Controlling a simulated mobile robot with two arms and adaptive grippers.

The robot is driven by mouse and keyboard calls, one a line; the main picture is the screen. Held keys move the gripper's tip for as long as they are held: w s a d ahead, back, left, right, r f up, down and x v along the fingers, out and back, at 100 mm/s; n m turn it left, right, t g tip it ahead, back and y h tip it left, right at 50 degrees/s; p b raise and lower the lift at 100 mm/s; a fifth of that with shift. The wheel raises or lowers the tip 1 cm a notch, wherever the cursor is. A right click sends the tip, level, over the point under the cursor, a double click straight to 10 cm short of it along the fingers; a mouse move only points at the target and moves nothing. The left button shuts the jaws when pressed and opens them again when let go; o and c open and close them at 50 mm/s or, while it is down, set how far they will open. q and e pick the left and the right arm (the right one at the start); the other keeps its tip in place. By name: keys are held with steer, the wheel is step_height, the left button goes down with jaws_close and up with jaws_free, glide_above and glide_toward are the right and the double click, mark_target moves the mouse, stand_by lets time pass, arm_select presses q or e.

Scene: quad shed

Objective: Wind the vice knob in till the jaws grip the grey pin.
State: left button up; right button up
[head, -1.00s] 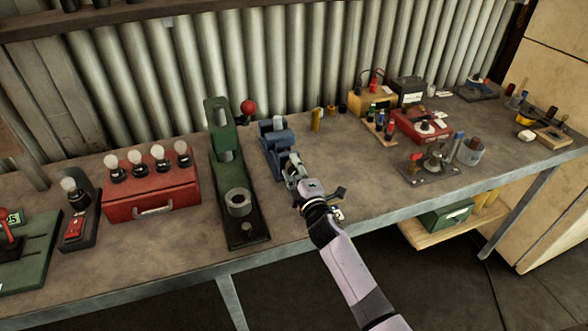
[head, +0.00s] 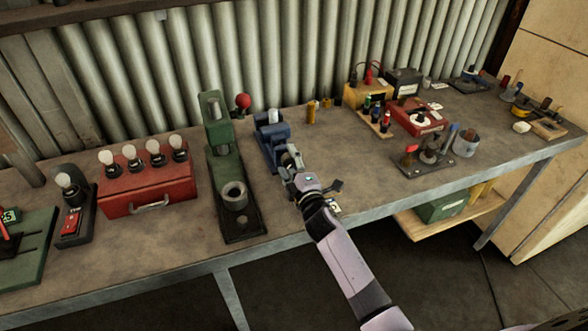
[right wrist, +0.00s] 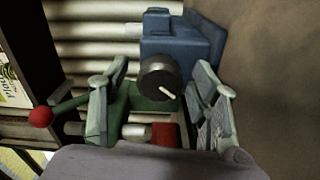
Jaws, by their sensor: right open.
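The blue vice (head: 270,145) stands on the bench, with the light grey pin (head: 273,115) upright at its top. In the right wrist view, the vice body (right wrist: 185,45) lies beyond a dark round knob (right wrist: 157,80) with a pale mark on its face. My right gripper (head: 288,160) is at the near end of the vice. Its fingers are open in the right wrist view (right wrist: 156,85), one on each side of the knob, with gaps between. I cannot tell whether the fingertips reach the knob's depth. The gripper hides the knob in the head view. My left gripper is out of view.
A green press (head: 222,145) with a red ball handle (head: 243,101) stands close left of the vice. A red box with bulbs (head: 150,190) is farther left. Bench right of my gripper is mostly clear up to a metal plate with parts (head: 428,160).

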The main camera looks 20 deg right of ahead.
steer(key=s, duration=1.1)
steer(key=shift+s+d, duration=0.2)
steer(key=shift+s, duration=0.2)
steer(key=shift+f, duration=0.1)
